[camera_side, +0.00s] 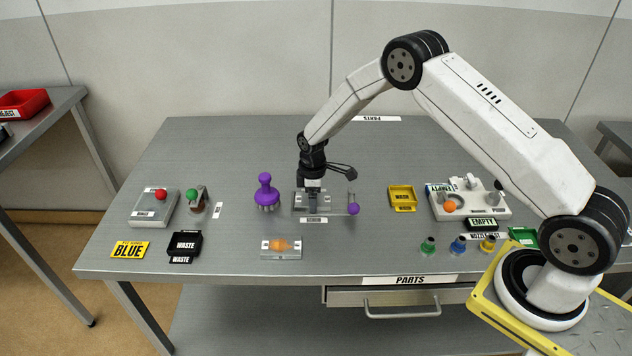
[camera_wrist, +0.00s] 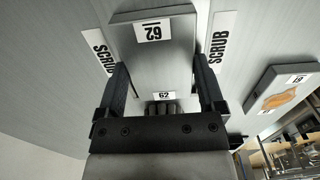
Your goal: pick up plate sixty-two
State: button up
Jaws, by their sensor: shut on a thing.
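Plate sixty-two (camera_wrist: 165,62) is a grey metal block with white "62" labels, seen in the wrist view between my two fingers. My gripper (camera_wrist: 163,88) is shut on it, one dark finger at each side. In the side view my gripper (camera_side: 313,205) points down at the grey scrub station (camera_side: 335,204) near the table's middle. There the plate is mostly hidden by the gripper, and I cannot tell whether it is clear of the surface below. White "SCRUB" labels (camera_wrist: 220,42) lie on both sides of the plate in the wrist view.
A purple-knobbed brush (camera_side: 265,188) stands left of my gripper, and a purple-ball lever (camera_side: 353,208) is close on its right. A second plate with an orange patch (camera_side: 281,246) lies in front. A yellow tray (camera_side: 403,197) sits to the right.

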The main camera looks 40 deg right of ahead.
jog(key=shift+r, duration=0.15)
jog(key=shift+w+r, duration=0.1)
jog(key=shift+r, duration=0.75)
jog(key=s+r, duration=1.1)
jog(key=s, duration=0.3)
jog(key=shift+a, duration=0.4)
jog(key=shift+s+a, duration=0.1)
jog(key=shift+s, duration=0.05)
jog(key=s+a, duration=0.5)
jog(key=s, duration=0.8)
jog(key=shift+s+a+f, duration=0.15)
jog(key=shift+s+a, duration=0.05)
jog(key=shift+s, duration=0.2)
